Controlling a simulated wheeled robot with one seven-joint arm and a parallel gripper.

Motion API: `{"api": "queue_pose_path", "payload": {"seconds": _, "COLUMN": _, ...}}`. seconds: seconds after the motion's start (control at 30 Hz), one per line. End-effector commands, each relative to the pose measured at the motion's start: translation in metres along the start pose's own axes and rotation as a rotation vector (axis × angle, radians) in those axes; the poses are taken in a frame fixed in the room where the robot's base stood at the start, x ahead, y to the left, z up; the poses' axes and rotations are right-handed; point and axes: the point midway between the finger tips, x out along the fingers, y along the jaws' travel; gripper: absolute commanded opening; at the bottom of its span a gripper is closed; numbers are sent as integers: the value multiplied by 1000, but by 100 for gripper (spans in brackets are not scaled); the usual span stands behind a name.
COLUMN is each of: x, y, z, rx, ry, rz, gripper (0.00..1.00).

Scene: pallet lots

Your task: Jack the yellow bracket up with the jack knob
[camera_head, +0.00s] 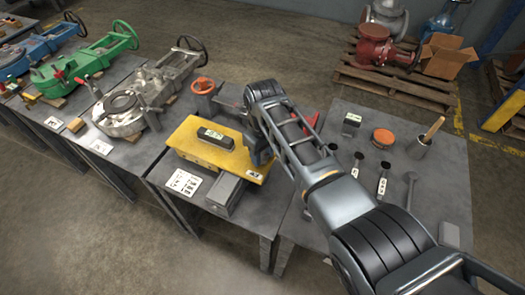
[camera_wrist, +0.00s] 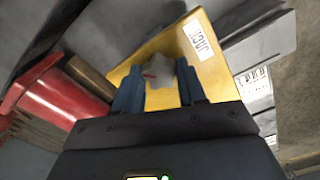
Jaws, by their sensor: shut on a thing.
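In the wrist view the bracket (camera_wrist: 200,72) fills the upper middle and bears a white label reading JACK (camera_wrist: 197,40). My gripper's two dark blue fingers (camera_wrist: 159,76) are shut on a small grey knob (camera_wrist: 159,92), which I take to be the jack knob. The knob is hidden in the head view. I cannot tell how high the bracket is raised.
A grey block (camera_head: 226,194) and a white card (camera_head: 184,183) are at the bracket's front. An orange handwheel (camera_head: 203,86) stands behind. A red part (camera_wrist: 60,95) is left of the fingers in the wrist view. The right table (camera_head: 345,210) holds a wrench (camera_head: 411,186) and small items.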

Motion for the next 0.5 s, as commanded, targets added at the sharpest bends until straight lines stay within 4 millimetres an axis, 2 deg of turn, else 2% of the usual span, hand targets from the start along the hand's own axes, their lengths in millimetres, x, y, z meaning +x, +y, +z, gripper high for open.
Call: {"api": "queue_pose_path", "payload": {"seconds": 0.5, "x": -1, "y": 0, "z": 0, "rx": 488, "ry": 0, "rz": 2, "gripper": 10}}
